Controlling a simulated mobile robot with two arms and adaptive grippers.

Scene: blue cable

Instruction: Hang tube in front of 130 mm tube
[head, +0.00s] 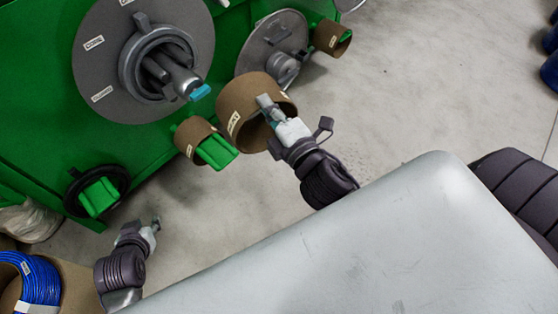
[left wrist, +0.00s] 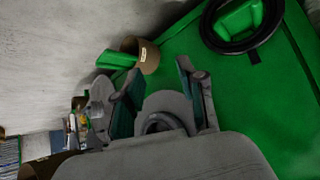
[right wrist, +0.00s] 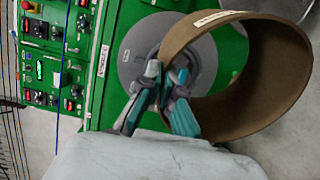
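A wide brown cardboard tube (head: 232,99) with a white label hangs in the air off the green machine. My right gripper (head: 268,105) is at its near rim. In the right wrist view the fingers (right wrist: 168,88) are close together on the wall of this tube (right wrist: 203,108). A smaller labelled brown tube (head: 192,134) sits around a green peg (head: 216,151), just left of the held tube. Another brown tube (head: 328,36) sits on a peg at the upper right. I cannot read the sizes. My left gripper (head: 152,226) is low on the left, open and empty.
The green machine (head: 40,120) carries a large grey disc (head: 100,70) with a spindle, a smaller disc (head: 263,45) and a black ring (head: 72,185) around a green peg. A blue cable coil (head: 40,280) lies lower left. Grey floor (head: 400,90) is clear to the right.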

